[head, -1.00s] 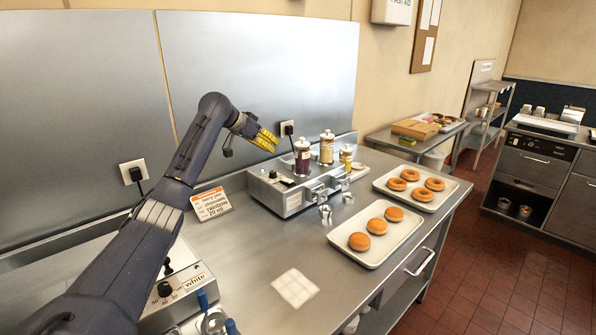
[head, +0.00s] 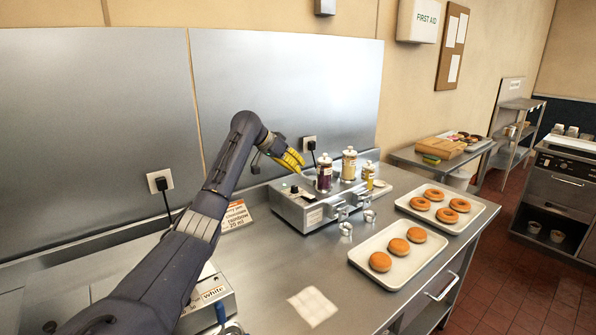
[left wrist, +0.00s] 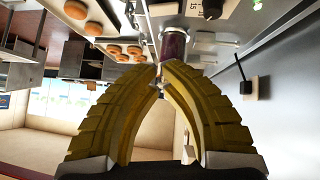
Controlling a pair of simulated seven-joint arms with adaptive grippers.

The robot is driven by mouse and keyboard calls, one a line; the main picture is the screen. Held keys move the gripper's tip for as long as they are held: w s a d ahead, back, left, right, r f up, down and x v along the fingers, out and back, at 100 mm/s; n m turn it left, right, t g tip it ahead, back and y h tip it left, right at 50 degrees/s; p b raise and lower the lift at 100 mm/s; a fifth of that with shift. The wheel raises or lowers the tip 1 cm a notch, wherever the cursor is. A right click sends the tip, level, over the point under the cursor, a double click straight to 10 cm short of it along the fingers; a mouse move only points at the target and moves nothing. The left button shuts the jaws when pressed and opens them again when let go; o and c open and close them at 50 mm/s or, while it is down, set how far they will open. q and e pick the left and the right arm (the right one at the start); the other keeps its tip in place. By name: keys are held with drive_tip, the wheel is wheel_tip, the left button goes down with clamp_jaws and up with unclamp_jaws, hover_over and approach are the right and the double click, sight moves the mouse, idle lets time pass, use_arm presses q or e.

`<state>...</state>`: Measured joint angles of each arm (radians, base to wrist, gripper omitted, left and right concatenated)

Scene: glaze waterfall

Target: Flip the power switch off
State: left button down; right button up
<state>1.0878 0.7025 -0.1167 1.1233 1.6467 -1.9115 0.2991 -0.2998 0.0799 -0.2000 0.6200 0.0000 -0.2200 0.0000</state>
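The steel glaze station (head: 312,210) stands on the counter by the back wall. A small dark switch (head: 306,194) sits on its sloping left panel, beside a round knob (head: 294,188). The switch is too small to read its position. My left gripper (head: 300,162) has yellow fingers and hangs above this panel, left of the purple jar (head: 324,174), apart from the switch. In the left wrist view, the fingertips (left wrist: 160,67) meet with nothing visible between them; the purple jar (left wrist: 174,43) is just beyond. My right gripper is not in view.
Two more jars (head: 349,164) stand on the station. Trays of donuts (head: 400,268) lie to the right. A wall outlet with a plug (head: 309,144) is behind the gripper. A label card (head: 237,217) stands left of the station. The counter front (head: 270,285) has free room.

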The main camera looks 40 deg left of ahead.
use_arm(q)
hover_over(310, 195)
wheel_tip(310, 195, down, 5)
drive_tip(key=shift+f, duration=0.15)
wheel_tip(310, 195, down, 2)
drive_tip(key=shift+d+f, duration=0.3)
drive_tip(key=shift+f, duration=0.75)
